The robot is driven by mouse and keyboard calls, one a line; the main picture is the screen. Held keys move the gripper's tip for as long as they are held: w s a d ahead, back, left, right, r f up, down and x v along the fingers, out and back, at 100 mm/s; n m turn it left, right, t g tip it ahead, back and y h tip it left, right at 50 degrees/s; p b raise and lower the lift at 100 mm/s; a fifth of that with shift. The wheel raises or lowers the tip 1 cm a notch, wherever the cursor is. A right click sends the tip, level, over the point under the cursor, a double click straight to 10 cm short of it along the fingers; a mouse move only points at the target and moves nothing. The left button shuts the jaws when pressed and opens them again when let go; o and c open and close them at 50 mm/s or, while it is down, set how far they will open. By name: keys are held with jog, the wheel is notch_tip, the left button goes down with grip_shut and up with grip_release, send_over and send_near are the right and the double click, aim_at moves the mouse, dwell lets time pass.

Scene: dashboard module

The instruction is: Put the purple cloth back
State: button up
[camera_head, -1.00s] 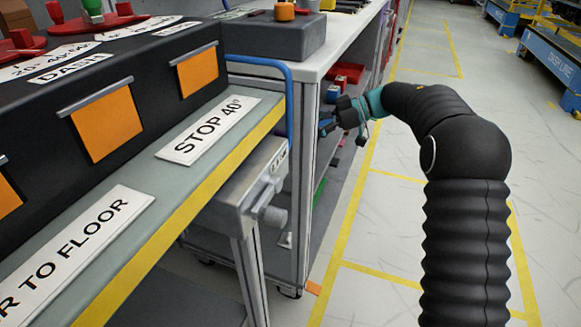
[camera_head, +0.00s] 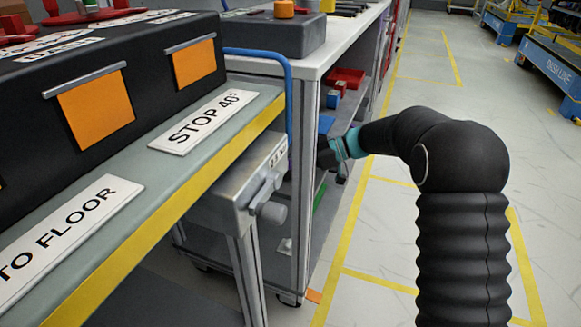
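I cannot make out a purple cloth for certain in this view. My gripper (camera_head: 325,154) is at the end of my black arm, past the teal wrist band. It reaches left into the open side of the grey shelf cart (camera_head: 305,190), just behind the cart's front corner post. The fingers are mostly hidden by that post and in shadow, so whether they are open, shut or holding anything does not show.
A red bin (camera_head: 346,78) and small blocks stand on the cart's upper shelf. A grey box with a knob (camera_head: 240,190) sits left of the post.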

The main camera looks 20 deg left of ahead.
jog(key=o, duration=1.1)
jog(key=shift+f, duration=0.15)
jog(key=shift+c, duration=0.2)
